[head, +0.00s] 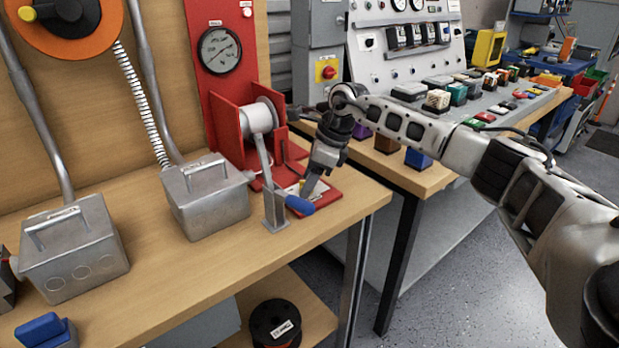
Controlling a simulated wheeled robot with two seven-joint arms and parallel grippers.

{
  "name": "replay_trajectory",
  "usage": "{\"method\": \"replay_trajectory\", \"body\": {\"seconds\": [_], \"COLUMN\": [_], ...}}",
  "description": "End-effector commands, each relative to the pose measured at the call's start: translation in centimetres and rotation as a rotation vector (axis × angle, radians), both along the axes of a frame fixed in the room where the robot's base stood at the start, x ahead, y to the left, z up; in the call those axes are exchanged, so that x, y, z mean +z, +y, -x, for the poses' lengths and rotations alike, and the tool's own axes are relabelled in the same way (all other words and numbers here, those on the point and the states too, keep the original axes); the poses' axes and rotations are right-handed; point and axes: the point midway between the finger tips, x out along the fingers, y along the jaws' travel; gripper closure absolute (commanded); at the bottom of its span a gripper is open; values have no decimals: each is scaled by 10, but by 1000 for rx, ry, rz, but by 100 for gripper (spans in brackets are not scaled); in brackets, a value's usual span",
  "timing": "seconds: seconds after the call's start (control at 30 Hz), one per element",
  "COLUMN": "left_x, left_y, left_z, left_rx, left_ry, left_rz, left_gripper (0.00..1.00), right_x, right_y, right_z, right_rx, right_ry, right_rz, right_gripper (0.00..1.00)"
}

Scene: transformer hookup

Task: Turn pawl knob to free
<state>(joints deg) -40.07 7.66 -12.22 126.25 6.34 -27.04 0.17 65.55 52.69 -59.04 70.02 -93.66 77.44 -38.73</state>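A red winch (228,128) with a pale drum (258,117) stands at the right end of the wooden workbench. Its grey crank arm (264,160) runs down to a blue handle grip (299,205). My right gripper (308,188) points down over the red base plate, just right of the crank and close behind the blue grip. Its fingers are small and partly overlapped, so I cannot tell whether they are open or hold anything. I cannot make out the pawl knob clearly; the gripper and crank cover part of that area. My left gripper is out of view.
Two grey metal boxes, one nearer (105,240) and one beside the winch (215,208), sit on the workbench (185,265). A round gauge (219,50) is on the red panel above. A second bench with a control console (405,60) stands behind my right arm.

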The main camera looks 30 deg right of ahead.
Motion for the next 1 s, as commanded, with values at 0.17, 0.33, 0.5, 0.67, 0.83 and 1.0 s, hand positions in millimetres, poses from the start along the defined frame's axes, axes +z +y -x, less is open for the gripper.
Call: {"method": "replay_trajectory", "body": {"seconds": [0.17,0.33,0.5,0.67,0.83,1.0], "left_x": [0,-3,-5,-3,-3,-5], "left_y": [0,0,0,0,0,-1], "left_z": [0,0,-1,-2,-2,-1], "left_rx": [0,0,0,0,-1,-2], "left_ry": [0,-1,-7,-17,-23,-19], "left_rz": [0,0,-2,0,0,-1], "left_gripper": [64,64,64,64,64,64], "right_x": [2,10,9,9,10,11], "right_y": [0,-12,-41,-68,-87,-96], "right_z": [0,9,33,56,72,79], "right_rx": [0,-4,-5,-5,-2,0], "right_ry": [-1,0,2,2,1,-1], "right_rz": [0,1,2,2,0,1], "right_gripper": [49,49,49,49,49,49]}}
